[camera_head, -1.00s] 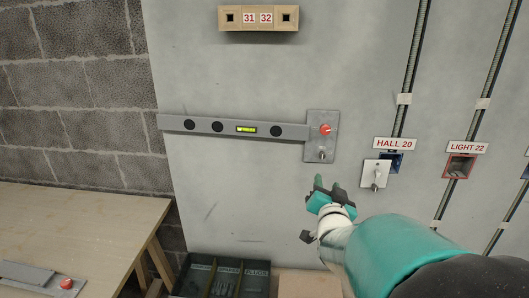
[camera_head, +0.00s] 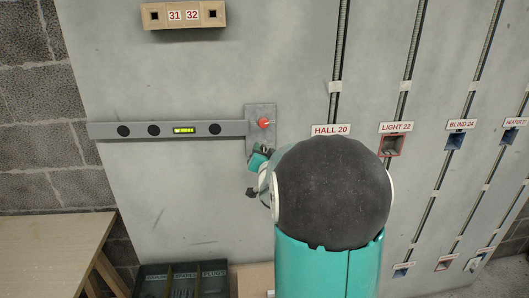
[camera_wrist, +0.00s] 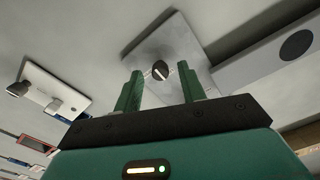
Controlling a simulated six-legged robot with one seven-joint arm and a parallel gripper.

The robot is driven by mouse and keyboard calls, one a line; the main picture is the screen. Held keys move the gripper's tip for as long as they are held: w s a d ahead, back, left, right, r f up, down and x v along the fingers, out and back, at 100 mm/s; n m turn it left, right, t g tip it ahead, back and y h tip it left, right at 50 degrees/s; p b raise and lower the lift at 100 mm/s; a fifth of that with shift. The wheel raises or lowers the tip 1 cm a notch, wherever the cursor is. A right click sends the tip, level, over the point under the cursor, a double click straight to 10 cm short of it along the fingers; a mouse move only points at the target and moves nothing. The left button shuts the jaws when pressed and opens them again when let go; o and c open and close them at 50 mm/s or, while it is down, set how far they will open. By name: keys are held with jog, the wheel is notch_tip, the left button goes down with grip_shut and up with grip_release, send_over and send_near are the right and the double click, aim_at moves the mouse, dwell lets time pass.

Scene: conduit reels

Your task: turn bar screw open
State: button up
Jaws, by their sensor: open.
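A long grey bar (camera_head: 187,130) with black round holes and a green level vial lies across the wall panel. Its right end meets a grey plate (camera_head: 252,110) with a red knob (camera_head: 263,123). In the wrist view, a dark round screw (camera_wrist: 160,70) with a pale slot sits on the plate (camera_wrist: 172,42); it is hidden in the head view. My gripper (camera_head: 259,158) is at the plate's lower part. In the wrist view my gripper (camera_wrist: 161,74) is open, its green fingers appearing either side of the screw. Whether they touch it is unclear.
A white plate with a knob (camera_wrist: 55,92) is on the left in the wrist view. Right of my arm are the LIGHT 22 box (camera_head: 391,146) and conduits. Below are a divided bin (camera_head: 180,268) and a wooden table (camera_head: 50,245).

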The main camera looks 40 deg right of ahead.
jog(key=shift+w, duration=0.1)
grip_shut()
jog(key=shift+n, duration=0.3)
jog(key=n, duration=0.3)
jog(key=shift+n, duration=0.3)
jog(key=n, duration=0.4)
jog(key=shift+a+n, duration=0.1)
jog(key=shift+n, duration=0.2)
jog(key=n, duration=0.4)
jog(key=shift+n, duration=0.3)
jog(key=n, duration=0.4)
jog(key=shift+f+n, duration=0.1)
jog(key=shift+n, duration=0.2)
